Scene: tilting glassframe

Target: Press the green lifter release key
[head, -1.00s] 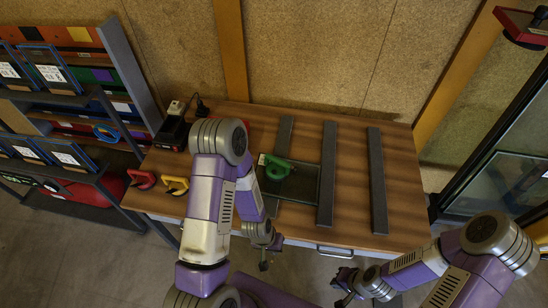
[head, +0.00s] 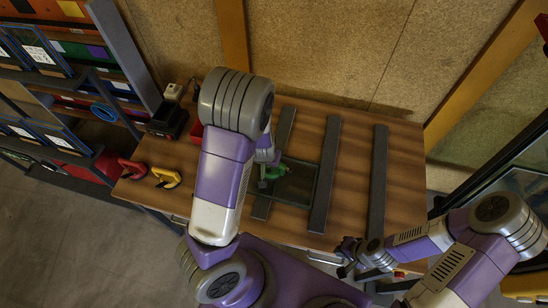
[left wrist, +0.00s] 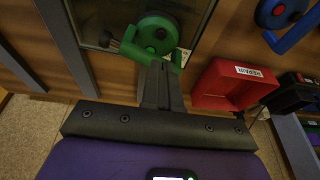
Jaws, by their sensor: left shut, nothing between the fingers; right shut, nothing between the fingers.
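The green lifter (head: 277,171) sits on a dark-edged glass pane (head: 297,186) on the wooden table, partly hidden by my left arm in the head view. In the left wrist view the lifter (left wrist: 156,34) shows a round green body, a green bracket and a black knob at its left. I cannot make out which part is the release key. My left gripper (left wrist: 157,66) is shut and empty, its fingertips at the lifter's near edge; I cannot tell whether they touch. My right gripper (head: 346,258) is shut and empty by the table's front edge.
Dark bars (head: 325,175) lie across the table. A red box labelled REPAIR (left wrist: 232,86) stands beside the left fingers. A blue lifter (left wrist: 283,14) shows beyond it. Red (head: 133,169) and yellow (head: 167,178) lifters lie at the table's left. A shelf (head: 82,85) stands farther left.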

